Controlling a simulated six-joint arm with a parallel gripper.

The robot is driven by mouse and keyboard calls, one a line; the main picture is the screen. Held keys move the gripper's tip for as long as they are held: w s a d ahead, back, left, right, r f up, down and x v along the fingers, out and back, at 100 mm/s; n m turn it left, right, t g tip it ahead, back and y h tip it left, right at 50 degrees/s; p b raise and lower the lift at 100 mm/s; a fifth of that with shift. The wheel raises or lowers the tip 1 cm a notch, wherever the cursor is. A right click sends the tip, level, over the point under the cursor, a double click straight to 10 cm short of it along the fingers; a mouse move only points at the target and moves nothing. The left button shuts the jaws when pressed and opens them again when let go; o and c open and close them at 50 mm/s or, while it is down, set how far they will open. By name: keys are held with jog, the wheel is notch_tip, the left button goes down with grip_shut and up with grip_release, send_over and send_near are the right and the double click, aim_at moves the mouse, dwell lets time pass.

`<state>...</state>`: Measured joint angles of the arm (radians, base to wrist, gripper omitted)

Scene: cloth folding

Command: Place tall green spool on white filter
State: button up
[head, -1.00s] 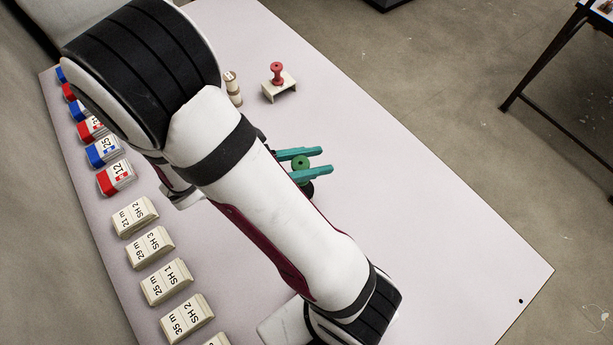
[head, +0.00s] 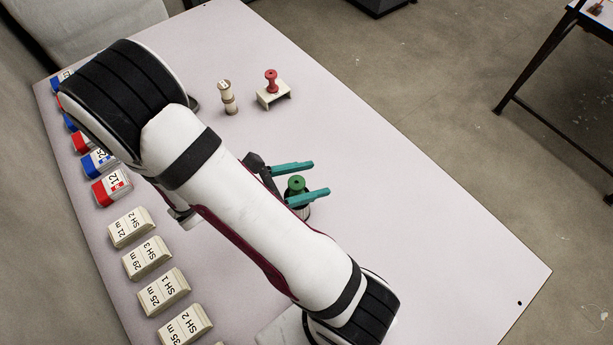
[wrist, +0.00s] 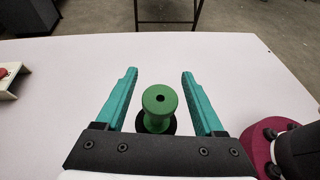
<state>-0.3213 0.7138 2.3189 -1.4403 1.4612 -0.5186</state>
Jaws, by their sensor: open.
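The tall green spool (head: 296,185) stands upright on the table, with a dark round base (head: 304,211) under it. The spool (wrist: 160,101) also shows in the wrist view, with a black disc around its foot. My gripper (head: 319,178) is open, with its teal fingers one on each side of the spool. In the wrist view the gripper (wrist: 160,73) shows a gap between the spool and each finger. I cannot pick out a white filter for certain; what lies under the spool is partly hidden.
A red spool (head: 271,80) stands on a small white stand (head: 273,99). A beige and tan cylinder (head: 228,98) stands left of it. Several labelled blocks (head: 148,257) line the table's left side. The table's right side (head: 420,220) is clear.

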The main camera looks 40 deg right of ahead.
jog(key=shift+r, duration=0.1)
jog(key=v, duration=1.1)
jog(key=s+a+r+m+t+y, duration=0.1)
jog(key=s+m+y, duration=0.4)
jog(key=m, duration=0.5)
jog(key=s+a+r+m+t+y, duration=0.1)
jog(key=s+a+r+m+y, duration=0.3)
jog(key=m+y, duration=0.6)
jog(key=s+r+m, duration=0.1)
jog(key=s, duration=0.1)
jog(key=shift+s+r, duration=0.3)
jog(key=shift+r, duration=0.05)
